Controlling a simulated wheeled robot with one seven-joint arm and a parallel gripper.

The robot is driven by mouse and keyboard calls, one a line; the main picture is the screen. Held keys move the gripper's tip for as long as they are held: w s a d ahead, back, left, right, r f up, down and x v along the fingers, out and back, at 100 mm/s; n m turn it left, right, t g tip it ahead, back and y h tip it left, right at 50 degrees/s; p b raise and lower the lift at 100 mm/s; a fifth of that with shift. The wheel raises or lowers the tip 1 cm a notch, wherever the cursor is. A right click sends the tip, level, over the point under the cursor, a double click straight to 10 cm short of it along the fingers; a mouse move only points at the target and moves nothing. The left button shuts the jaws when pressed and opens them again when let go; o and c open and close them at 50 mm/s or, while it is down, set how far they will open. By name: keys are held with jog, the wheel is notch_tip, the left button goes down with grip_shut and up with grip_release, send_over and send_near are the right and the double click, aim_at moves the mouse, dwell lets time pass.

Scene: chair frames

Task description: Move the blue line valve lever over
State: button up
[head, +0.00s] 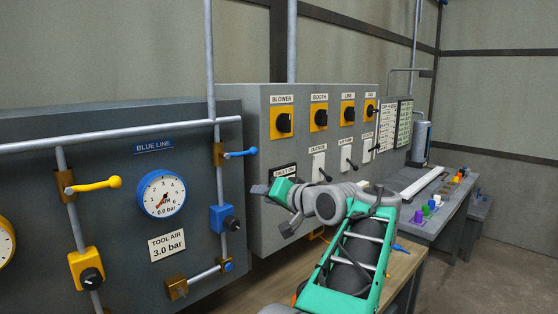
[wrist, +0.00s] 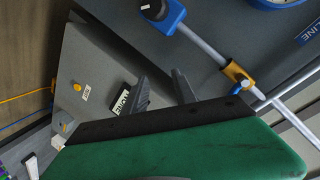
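The blue line valve has a brass body (head: 218,154) on a vertical pipe. Its blue lever (head: 241,153) sticks out to the right, crosswise to the pipe. In the wrist view the brass body (wrist: 237,76) is right of my fingers, and a little of the blue lever (wrist: 262,104) shows beside my green gripper housing, which may hide the rest. My gripper (head: 272,208) is below and right of the lever in the head view, apart from it. Its two grey fingers are spread with nothing between them, as the wrist view also shows (wrist: 161,85).
A blue regulator (head: 223,218) sits below the valve, and a pressure gauge (head: 162,193) is to its left. A yellow lever (head: 95,185) is further left. The grey switch cabinet (head: 260,115) stands right of the lever. A workbench (head: 440,205) with small coloured parts is at the right.

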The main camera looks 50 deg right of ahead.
aim_at(256, 152)
jog(key=s+r+t+y, duration=0.1)
jog(key=s+r+t, duration=0.3)
jog(key=r, duration=0.6)
jog(key=shift+n+g+y, duration=0.3)
jog(key=w, duration=0.4)
jog(key=w+p, duration=0.1)
jog(key=w, duration=0.1)
jog(key=shift+w+d+r, duration=0.2)
jog(key=shift+w+d, duration=0.1)
jog(key=shift+d, duration=0.1)
jog(key=shift+w, duration=0.25)
jog(key=shift+c, duration=0.2)
jog(key=shift+d+f, duration=0.1)
jog(key=shift+f, duration=0.1)
jog(key=c, duration=0.5)
jog(key=shift+r+p, duration=0.95)
jog(key=shift+r, duration=0.2)
grip_shut()
jog(key=shift+r, duration=0.1)
